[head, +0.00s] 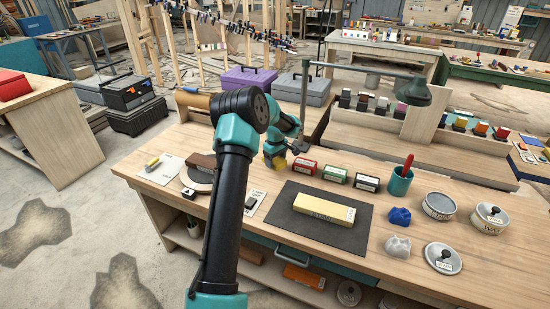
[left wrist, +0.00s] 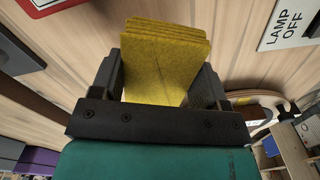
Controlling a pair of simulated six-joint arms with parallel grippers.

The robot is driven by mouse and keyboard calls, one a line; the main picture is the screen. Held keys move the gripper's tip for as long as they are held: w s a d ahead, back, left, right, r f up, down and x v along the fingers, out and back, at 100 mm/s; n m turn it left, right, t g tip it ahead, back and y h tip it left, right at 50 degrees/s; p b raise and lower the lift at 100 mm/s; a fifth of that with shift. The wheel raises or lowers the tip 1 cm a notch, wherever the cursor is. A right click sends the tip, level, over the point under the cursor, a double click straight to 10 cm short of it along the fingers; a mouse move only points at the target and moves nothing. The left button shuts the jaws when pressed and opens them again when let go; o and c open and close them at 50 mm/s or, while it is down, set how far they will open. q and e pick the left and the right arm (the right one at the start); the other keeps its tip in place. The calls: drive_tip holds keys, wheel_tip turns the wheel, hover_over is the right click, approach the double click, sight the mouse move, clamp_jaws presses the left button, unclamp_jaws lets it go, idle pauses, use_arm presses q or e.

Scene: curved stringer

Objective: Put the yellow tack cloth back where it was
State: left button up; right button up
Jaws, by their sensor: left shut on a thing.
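The yellow tack cloth (left wrist: 160,65) is a folded stack, held between the two fingers of my left gripper (left wrist: 160,85) in the left wrist view. In the head view a small yellow patch of the cloth (head: 277,162) shows at my left gripper (head: 284,157), behind the bench's middle, left of the red box. Wood grain lies beyond the cloth in the wrist view; I cannot tell whether the cloth touches the bench. My right gripper is not in view.
A dark mat (head: 285,222) bears a yellow block (head: 318,212). Red (head: 303,167), green (head: 335,174) and black (head: 367,183) boxes stand behind it. A teal cup (head: 399,182), blue (head: 399,216) and grey (head: 397,246) lumps and round tins (head: 439,206) are right. A "LAMP OFF" card (left wrist: 290,25) lies near.

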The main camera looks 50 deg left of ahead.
use_arm(q)
drive_tip(key=shift+w+a+f, duration=0.15)
drive_tip(key=shift+w+a, duration=1.05)
drive_tip(key=shift+a, duration=0.1)
drive_tip(key=shift+w+a+f, duration=0.15)
drive_tip(key=shift+w+a, duration=1)
drive_tip(key=shift+a, duration=0.15)
drive_tip(key=shift+w+a, duration=0.1)
drive_tip(key=shift+a, duration=0.05)
drive_tip(key=shift+f, duration=1.8)
drive_tip(key=shift+f, duration=0.1)
drive_tip(key=o, duration=0.9)
wheel_tip(320, 180, up, 12)
